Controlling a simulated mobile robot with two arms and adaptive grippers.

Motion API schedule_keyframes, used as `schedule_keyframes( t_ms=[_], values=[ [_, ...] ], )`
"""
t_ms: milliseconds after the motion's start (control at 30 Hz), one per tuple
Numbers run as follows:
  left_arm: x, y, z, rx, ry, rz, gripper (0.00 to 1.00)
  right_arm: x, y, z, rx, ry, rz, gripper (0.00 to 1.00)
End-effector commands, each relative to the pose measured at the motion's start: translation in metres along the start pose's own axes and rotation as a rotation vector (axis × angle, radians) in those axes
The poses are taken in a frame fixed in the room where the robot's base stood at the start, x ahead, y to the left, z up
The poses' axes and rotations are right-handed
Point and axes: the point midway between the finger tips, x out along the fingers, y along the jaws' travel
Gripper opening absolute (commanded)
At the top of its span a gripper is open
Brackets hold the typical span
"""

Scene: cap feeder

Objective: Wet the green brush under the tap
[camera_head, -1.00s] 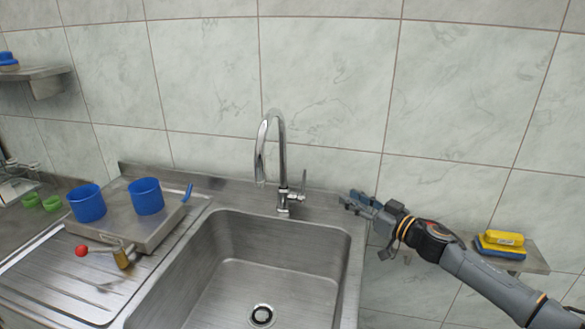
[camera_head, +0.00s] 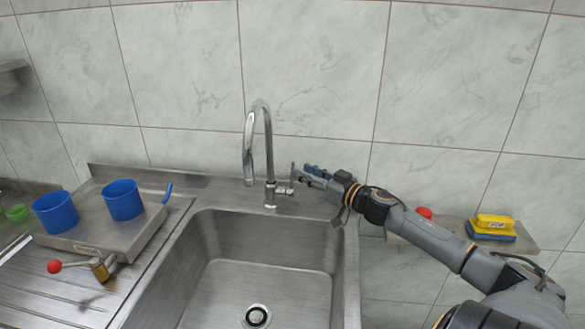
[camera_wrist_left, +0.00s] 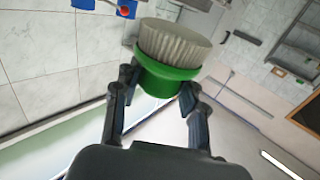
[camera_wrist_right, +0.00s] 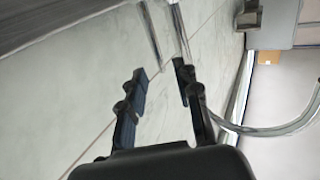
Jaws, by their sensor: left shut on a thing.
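The green brush (camera_wrist_left: 165,78), with a green base and pale bristles, is held in my left gripper (camera_wrist_left: 157,90), which is shut on it. Neither the brush nor the left gripper shows in the head view. The chrome tap (camera_head: 268,150) stands behind the sink, with its curved spout over the basin and its handle (camera_head: 284,190) on the right side. No water is visible from the spout. My right gripper (camera_head: 303,175) is at the tap handle; contact cannot be told. In the right wrist view its fingers (camera_wrist_right: 160,76) are apart, with the tap beyond them.
The steel sink basin (camera_head: 205,270) is empty. Two blue cups (camera_head: 55,212) (camera_head: 122,200) stand on a metal box (camera_head: 95,243) at the left, by a red-knobbed lever (camera_head: 80,267). A yellow and blue sponge (camera_head: 493,227) lies on the right wall shelf (camera_head: 530,238).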

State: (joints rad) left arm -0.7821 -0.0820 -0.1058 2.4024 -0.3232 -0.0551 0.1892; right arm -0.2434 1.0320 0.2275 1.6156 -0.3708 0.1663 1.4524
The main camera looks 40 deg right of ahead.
Motion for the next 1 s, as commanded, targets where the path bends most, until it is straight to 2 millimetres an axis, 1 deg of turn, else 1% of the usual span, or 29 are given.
schedule_keyframes(
  t_ms=[33, 200, 400, 600, 933, 967, 1000],
  values=[
    [0.0, 0.0, -0.001, 0.0, 0.001, 0.0, 0.09, 0.007, 0.001, -0.001, 0.0, 0.003, 0.001, 0.32],
    [0.0, 0.0, -0.001, 0.0, 0.001, 0.0, 0.09, 0.026, 0.001, -0.002, -0.002, 0.003, 0.001, 0.32],
    [0.0, 0.0, -0.003, 0.0, 0.001, 0.0, 0.09, 0.044, 0.001, -0.001, 0.001, 0.002, 0.002, 0.32],
    [0.0, 0.0, -0.003, 0.0, 0.001, 0.0, 0.09, 0.053, 0.0, 0.0, 0.001, 0.0, 0.001, 0.32],
    [0.0, 0.0, -0.003, 0.0, 0.001, 0.0, 0.09, 0.054, 0.0, 0.001, 0.0, -0.001, 0.001, 0.32],
    [0.0, 0.0, -0.003, 0.0, 0.001, 0.0, 0.09, 0.054, 0.0, 0.001, 0.0, -0.001, 0.001, 0.26],
    [0.0, 0.0, -0.003, 0.0, 0.001, 0.0, 0.09, 0.054, 0.0, 0.001, 0.0, -0.001, 0.001, 0.18]
  ],
)
